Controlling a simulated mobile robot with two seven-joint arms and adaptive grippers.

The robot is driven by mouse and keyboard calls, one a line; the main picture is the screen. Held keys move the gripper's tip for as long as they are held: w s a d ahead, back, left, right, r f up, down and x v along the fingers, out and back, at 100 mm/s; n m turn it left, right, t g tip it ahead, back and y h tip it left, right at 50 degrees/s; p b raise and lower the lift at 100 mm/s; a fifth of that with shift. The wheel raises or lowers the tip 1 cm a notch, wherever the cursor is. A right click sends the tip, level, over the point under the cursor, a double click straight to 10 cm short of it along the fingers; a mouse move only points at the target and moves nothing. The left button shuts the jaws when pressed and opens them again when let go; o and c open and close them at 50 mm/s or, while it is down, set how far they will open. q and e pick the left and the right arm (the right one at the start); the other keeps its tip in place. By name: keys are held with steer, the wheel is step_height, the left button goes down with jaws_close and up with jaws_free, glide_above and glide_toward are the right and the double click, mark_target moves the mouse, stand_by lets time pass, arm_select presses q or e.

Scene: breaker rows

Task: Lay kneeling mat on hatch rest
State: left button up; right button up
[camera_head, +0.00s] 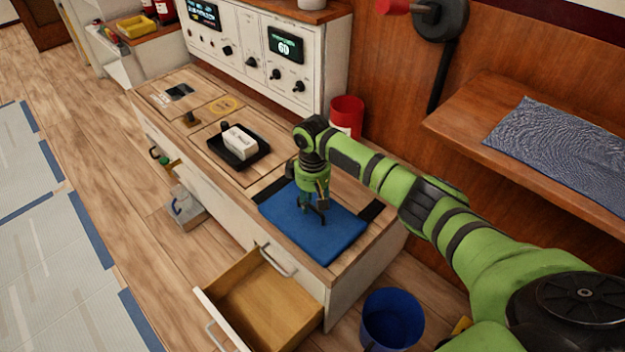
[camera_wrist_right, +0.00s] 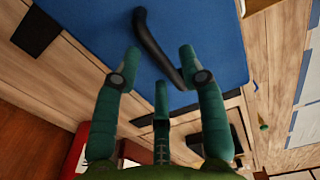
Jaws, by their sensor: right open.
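A flat blue mat (camera_head: 305,232), which looks like the kneeling mat, lies on the near end of the wooden counter top. A black curved handle (camera_wrist_right: 155,45) stands out on it in the right wrist view. Black strips (camera_head: 371,211) show beside the mat on the counter; I cannot tell whether they belong to the hatch rest, as the mat covers what is between them. My right gripper (camera_head: 316,208) points down over the mat, open, with its fingers around the handle but not closed on it. My left gripper is not in view.
A black tray (camera_head: 225,158) with a white block (camera_head: 240,141) sits farther along the counter. An open drawer (camera_head: 265,300) juts out below, near a blue bucket (camera_head: 392,318). A wooden shelf (camera_head: 470,125) with a grey-blue textured cloth (camera_head: 560,145) is at the right.

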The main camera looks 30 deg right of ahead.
step_height(320, 180, up, 10)
steer(key=p, duration=0.3)
steer(key=s+a+f+n+t+y, duration=0.1)
steer(key=s+a+f+t+y, duration=0.15)
steer(key=a, duration=0.55)
steer(key=s+a+f+n+t+y, duration=0.1)
steer(key=s+a+f+t, duration=0.25)
steer(key=a, duration=0.45)
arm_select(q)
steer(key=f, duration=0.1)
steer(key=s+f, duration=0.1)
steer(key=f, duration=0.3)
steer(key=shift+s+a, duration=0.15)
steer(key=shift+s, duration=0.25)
arm_select(e)
steer(key=s+d+f+m+g+h, duration=0.1)
steer(key=s+d+f, duration=0.2)
steer(key=s+f, duration=0.5)
steer(key=s+d+f+m+g+h, duration=0.1)
steer(key=s+d+f, duration=0.2)
steer(key=s+f, duration=0.6)
steer(key=s+d+f+m+g+h, duration=0.1)
steer(key=s+d+f, duration=0.3)
steer(key=s+f, duration=0.5)
steer(key=shift+f+m, duration=0.3)
steer(key=shift+f, duration=0.35)
